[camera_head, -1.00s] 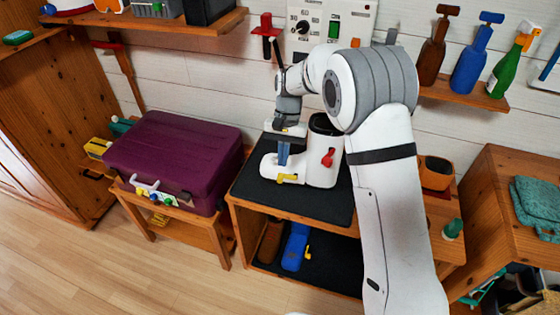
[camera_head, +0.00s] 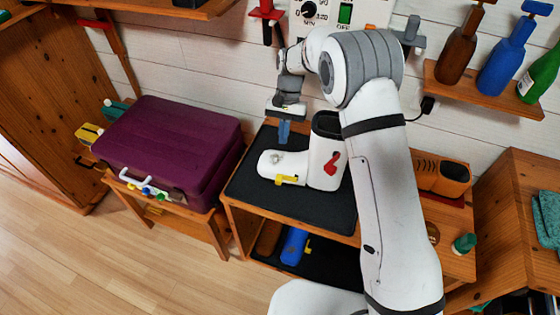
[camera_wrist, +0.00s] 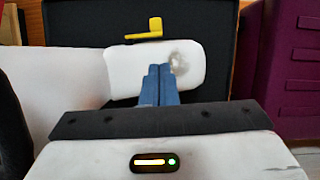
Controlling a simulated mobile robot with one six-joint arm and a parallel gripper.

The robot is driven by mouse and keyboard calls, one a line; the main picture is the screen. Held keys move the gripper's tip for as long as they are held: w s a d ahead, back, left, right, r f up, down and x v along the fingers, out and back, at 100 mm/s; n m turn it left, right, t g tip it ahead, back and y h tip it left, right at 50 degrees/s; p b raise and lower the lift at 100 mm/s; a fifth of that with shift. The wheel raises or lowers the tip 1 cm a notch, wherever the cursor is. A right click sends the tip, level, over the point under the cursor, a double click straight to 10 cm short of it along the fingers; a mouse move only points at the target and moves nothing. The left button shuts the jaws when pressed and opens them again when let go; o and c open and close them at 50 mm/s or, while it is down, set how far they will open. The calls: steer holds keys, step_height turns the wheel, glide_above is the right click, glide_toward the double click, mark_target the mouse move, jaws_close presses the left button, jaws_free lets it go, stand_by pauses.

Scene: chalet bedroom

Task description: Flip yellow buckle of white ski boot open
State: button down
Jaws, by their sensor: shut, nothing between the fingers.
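The white ski boot (camera_head: 322,165) stands on the dark mat on the shelf unit, its toe to the left. It also shows in the wrist view (camera_wrist: 120,85). The yellow buckle (camera_head: 289,180) sits low on the boot's near side. In the wrist view the yellow buckle (camera_wrist: 145,32) sticks out past the boot's edge; I cannot tell if it is open. A red buckle (camera_head: 332,164) is on the boot's shaft. My gripper (camera_head: 284,138), with blue fingers, is shut and empty behind and above the toe. In the wrist view the fingertips (camera_wrist: 158,70) overlap the boot.
A purple suitcase (camera_head: 175,150) lies on a low wooden stand to the left. The dark mat (camera_head: 250,190) is bare around the boot's toe. A blue boot (camera_head: 294,246) is on the lower shelf. Bottles (camera_head: 480,60) stand on a wall shelf at right.

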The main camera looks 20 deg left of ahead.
mark_target(279, 171)
steer(key=p+x, duration=0.1)
steer(key=x, duration=0.9)
steer(key=shift+s+a, duration=0.1)
steer(key=shift+s, duration=0.1)
